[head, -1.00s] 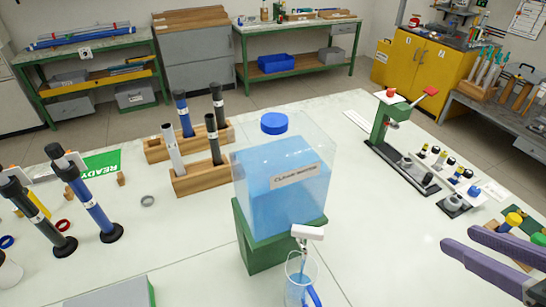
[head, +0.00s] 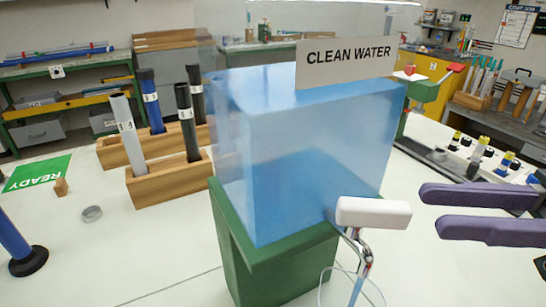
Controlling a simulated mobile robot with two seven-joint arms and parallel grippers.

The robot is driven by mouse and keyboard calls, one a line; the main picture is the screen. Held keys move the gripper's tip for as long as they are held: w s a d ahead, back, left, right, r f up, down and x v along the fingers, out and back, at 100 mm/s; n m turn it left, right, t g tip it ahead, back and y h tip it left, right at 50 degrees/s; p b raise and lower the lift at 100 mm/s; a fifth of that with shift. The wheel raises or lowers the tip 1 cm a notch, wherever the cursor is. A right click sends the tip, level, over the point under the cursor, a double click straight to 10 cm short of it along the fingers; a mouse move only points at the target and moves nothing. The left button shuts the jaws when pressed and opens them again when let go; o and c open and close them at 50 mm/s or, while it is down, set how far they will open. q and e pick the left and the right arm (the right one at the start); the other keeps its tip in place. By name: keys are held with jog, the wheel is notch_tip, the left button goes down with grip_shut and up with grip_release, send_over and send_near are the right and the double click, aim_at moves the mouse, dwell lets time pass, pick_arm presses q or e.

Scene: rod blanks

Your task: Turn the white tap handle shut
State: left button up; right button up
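The white tap handle (head: 373,213) sits on top of a chrome tap (head: 356,243) at the lower front of the clear tank of blue water (head: 310,150), labelled CLEAN WATER. The handle lies roughly crosswise in the picture. A bluish stream (head: 357,291) shows below the spout. A clear vessel (head: 323,291) is under the tap, mostly cut off by the bottom edge. My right gripper (head: 433,211) has two purple fingers with a gap between them, pointing left at the handle. It is open and empty, just right of the handle and apparently apart from it. My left gripper is out of view.
The tank stands on a green stand (head: 270,265). Wooden racks (head: 170,182) with upright rods are to the left, near a green READY mat (head: 38,173). A green press (head: 424,92) and small parts are at the back right.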

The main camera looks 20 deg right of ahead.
aim_at(376, 204)
jog(key=x, duration=0.7)
jog(key=shift+w, duration=0.1)
grip_shut()
